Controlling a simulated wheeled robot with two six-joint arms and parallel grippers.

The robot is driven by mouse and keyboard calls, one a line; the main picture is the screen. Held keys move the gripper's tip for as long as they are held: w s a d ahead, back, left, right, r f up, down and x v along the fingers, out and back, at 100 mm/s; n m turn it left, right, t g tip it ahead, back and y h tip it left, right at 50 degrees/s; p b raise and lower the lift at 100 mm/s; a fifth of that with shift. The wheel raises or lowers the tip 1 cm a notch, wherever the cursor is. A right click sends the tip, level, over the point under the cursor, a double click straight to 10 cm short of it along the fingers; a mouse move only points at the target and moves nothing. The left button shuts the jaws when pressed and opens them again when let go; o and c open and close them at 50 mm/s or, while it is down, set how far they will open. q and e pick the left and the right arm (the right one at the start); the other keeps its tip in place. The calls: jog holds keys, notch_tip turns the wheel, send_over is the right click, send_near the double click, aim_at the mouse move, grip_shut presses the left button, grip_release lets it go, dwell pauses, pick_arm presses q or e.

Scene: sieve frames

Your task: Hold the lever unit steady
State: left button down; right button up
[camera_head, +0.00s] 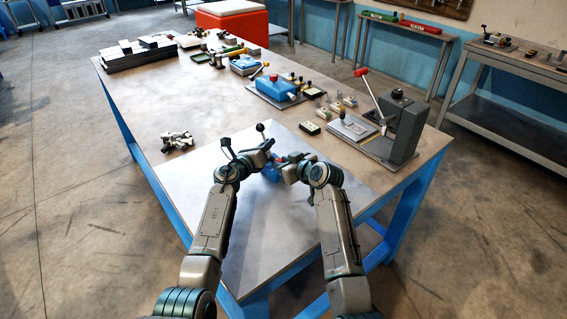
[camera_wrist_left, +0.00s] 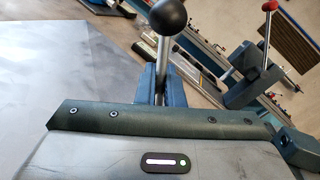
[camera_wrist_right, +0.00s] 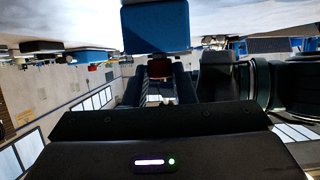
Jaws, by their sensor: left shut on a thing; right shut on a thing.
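The lever unit (camera_head: 271,174) shows as a blue body low between my two grippers, over the pale front part of the table. Its steel rod and black ball knob (camera_wrist_left: 168,17) rise beyond my left gripper (camera_wrist_left: 155,95) in the left wrist view. My left gripper (camera_head: 266,154) is shut on the unit; its fingers hide the grip point. My right gripper (camera_head: 288,170) is shut from the right. In the right wrist view its fingers (camera_wrist_right: 160,88) close around a small dark red part (camera_wrist_right: 160,68), just below a blue block (camera_wrist_right: 155,28). The exact contact is dark.
A grey fixture (camera_head: 402,130) with a red-knobbed lever (camera_head: 361,72) stands at the right table edge. A blue device (camera_head: 276,86) and small blocks (camera_head: 310,128) lie behind. Pale metal parts (camera_head: 177,141) lie at left. The table's middle (camera_head: 200,105) is clear.

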dwell(0.3)
jog(key=o, duration=1)
jog(key=shift+s, duration=0.1)
jog(key=v, duration=1.1)
jog(key=shift+s+d, duration=0.3)
